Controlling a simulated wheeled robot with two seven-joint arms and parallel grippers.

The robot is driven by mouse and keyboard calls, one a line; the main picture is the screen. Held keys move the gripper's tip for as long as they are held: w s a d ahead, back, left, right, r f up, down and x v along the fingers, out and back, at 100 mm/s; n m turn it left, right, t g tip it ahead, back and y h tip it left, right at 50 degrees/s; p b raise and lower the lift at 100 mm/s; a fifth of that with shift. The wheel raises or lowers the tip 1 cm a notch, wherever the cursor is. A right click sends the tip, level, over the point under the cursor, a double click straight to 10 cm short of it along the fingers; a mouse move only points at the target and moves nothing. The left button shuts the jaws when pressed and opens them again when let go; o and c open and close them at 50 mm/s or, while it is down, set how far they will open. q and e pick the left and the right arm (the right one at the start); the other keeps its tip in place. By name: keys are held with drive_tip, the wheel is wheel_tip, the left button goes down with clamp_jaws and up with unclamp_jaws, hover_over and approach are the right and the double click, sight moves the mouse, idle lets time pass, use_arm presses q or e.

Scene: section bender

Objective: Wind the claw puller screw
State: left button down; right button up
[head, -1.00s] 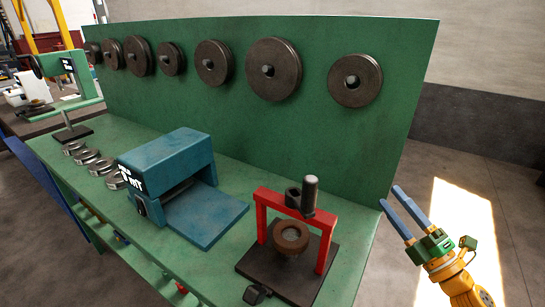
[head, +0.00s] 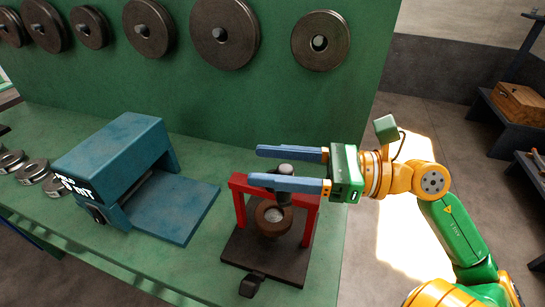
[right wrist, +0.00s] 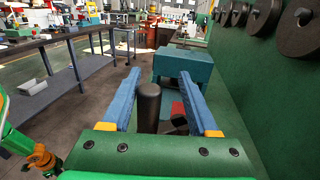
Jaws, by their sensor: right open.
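The claw puller is a red frame (head: 239,208) standing upright on a dark base plate (head: 285,262) near the bench's right end. A brown round part (head: 273,216) sits inside the frame. The dark upright screw with a pale top (head: 286,168) rises above the crossbar and shows between my right gripper's fingers (head: 254,166). In the right wrist view, the dark screw post (right wrist: 149,108) stands between the two blue fingers (right wrist: 160,75), closer to the left one, with gaps visible. The right gripper is open and level. My left gripper is not in view.
A blue machine (head: 115,155) with a flat plate stands left of the puller on the green bench. Several metal rings (head: 32,171) lie farther left. Round dark discs (head: 224,32) hang on the green back panel behind. Open floor lies right of the bench.

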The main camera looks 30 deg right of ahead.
drive_tip(key=shift+s+d, duration=0.1)
drive_tip(key=shift+s, duration=0.05)
drive_tip(key=c, duration=0.4)
drive_tip(key=shift+s+a+r, duration=0.15)
drive_tip(key=shift+s+a, duration=0.05)
drive_tip(key=shift+s, duration=0.1)
clamp_jaws()
drive_tip(key=shift+d+r, duration=0.1)
drive_tip(key=shift+d, duration=0.05)
idle(0.3)
